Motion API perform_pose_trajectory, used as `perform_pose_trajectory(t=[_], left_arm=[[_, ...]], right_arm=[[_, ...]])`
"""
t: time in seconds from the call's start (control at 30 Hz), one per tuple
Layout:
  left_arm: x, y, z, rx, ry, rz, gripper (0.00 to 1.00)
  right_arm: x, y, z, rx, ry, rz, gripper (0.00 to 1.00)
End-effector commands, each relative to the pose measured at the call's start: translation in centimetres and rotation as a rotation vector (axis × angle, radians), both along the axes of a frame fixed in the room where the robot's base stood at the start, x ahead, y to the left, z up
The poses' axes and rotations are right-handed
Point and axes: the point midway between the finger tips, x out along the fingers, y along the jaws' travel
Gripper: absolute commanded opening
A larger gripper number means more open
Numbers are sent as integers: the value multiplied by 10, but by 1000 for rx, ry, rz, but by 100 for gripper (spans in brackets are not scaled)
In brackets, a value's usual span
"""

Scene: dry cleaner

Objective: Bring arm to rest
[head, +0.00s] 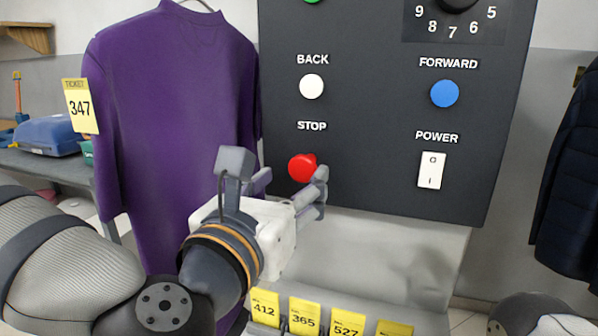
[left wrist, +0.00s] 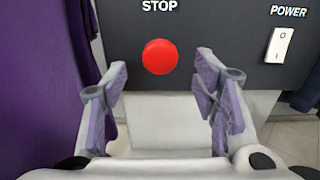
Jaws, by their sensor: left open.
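My left gripper (head: 290,188) is open and empty in front of the dark control panel, close to the red STOP button (head: 302,168). In the left wrist view the red button (left wrist: 160,57) shows beyond and between the two open fingers of the left gripper (left wrist: 163,95). I cannot tell if a finger touches the panel. My left arm (head: 70,260) reaches in from the left. My right gripper is not in view; only a part of my right arm shows at the lower right edge.
The control panel (head: 380,140) has a white BACK button (head: 312,86), a blue FORWARD button (head: 445,93) and a POWER switch (head: 431,170). A purple shirt (head: 175,120) with ticket 347 (head: 80,106) hangs left. Yellow tickets (head: 304,316) stand below. A dark jacket (head: 572,180) hangs right.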

Motion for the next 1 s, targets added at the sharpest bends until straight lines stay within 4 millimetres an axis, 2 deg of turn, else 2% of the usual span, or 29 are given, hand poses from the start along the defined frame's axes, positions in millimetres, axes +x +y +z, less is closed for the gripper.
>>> perform_pose_trajectory(t=[0.03, 0.17, 0.43, 0.47, 0.53, 0.57, 0.67, 0.7, 0.77, 0.8, 0.87, 0.9, 0.97, 1.0], left_arm=[[-9, 2, 0, 0, 1, -2, 54], [-21, 7, 0, 0, 0, -1, 54], [-22, 7, 0, 1, 0, 0, 54], [-22, 7, -2, 10, 3, -2, 54], [-24, 3, -22, 93, 25, -23, 54], [-25, 0, -38, 163, 41, -42, 54], [-43, -7, -119, 512, 111, -171, 54], [-57, -7, -157, 674, 137, -252, 54], [-83, -2, -211, 904, 164, -392, 54], [-104, 4, -244, 1048, 175, -500, 54], [-140, 18, -291, 1248, 179, -681, 54], [-166, 30, -318, 1371, 173, -813, 54], [-208, 53, -354, 1534, 149, -1032, 54], [-238, 71, -374, 1625, 121, -1189, 54]], right_arm=[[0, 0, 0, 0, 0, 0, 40], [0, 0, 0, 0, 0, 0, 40], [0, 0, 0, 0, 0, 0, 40], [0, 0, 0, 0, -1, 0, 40], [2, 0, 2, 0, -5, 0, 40], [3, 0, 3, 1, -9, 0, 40], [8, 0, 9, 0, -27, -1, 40], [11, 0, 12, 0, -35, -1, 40], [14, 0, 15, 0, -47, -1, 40], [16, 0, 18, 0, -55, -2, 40], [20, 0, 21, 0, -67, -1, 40], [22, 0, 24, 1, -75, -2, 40], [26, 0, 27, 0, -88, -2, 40], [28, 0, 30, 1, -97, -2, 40]])
